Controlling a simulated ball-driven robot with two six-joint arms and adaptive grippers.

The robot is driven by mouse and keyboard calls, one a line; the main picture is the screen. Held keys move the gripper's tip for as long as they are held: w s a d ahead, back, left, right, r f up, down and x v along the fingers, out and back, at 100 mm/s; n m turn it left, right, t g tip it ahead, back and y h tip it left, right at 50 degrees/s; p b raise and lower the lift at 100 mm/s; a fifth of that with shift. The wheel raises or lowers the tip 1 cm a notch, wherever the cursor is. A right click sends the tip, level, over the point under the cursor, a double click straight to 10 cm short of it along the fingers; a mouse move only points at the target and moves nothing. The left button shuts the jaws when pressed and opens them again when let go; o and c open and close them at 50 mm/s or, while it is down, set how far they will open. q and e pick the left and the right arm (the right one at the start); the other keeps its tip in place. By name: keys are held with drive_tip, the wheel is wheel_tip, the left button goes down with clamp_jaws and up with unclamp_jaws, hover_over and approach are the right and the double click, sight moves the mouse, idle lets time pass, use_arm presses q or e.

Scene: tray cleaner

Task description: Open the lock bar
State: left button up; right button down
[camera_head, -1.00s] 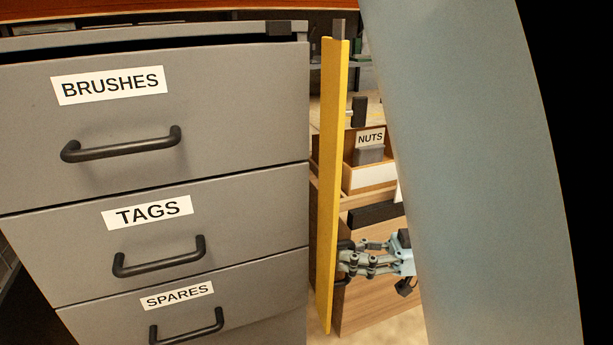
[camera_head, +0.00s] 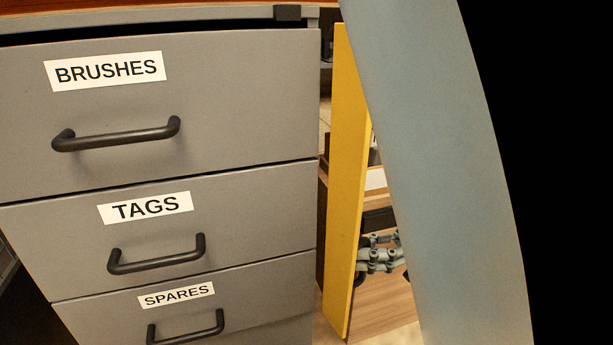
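The yellow lock bar (camera_head: 348,170) stands nearly upright just right of the grey drawer cabinet (camera_head: 250,105), swung clear of the drawer fronts. Its upper right edge is hidden behind my large blue-grey arm link. My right gripper (camera_head: 372,256) shows in the gap between the bar and my arm link, beside the bar's lower right side. Its fingers are partly hidden by the bar, and I cannot tell whether they touch it or a dark handle there. My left gripper is not in view.
The cabinet has drawers labelled BRUSHES (camera_head: 108,70), TAGS (camera_head: 145,208) and SPARES (camera_head: 176,295), each with a dark handle. The top drawer appears closed. A wooden unit (camera_head: 385,308) stands behind the bar. My arm link covers much of the right side.

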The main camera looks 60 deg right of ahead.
drive_tip(key=shift+s+f, duration=0.1)
drive_tip(key=shift+s, duration=0.2)
drive_tip(key=c, duration=1.6)
unclamp_jaws()
drive_tip(key=shift+s, duration=0.1)
drive_tip(key=shift+o, duration=1.3)
drive_tip(key=shift+w, duration=0.2)
drive_tip(key=shift+d, duration=0.1)
drive_tip(key=v, duration=1.2)
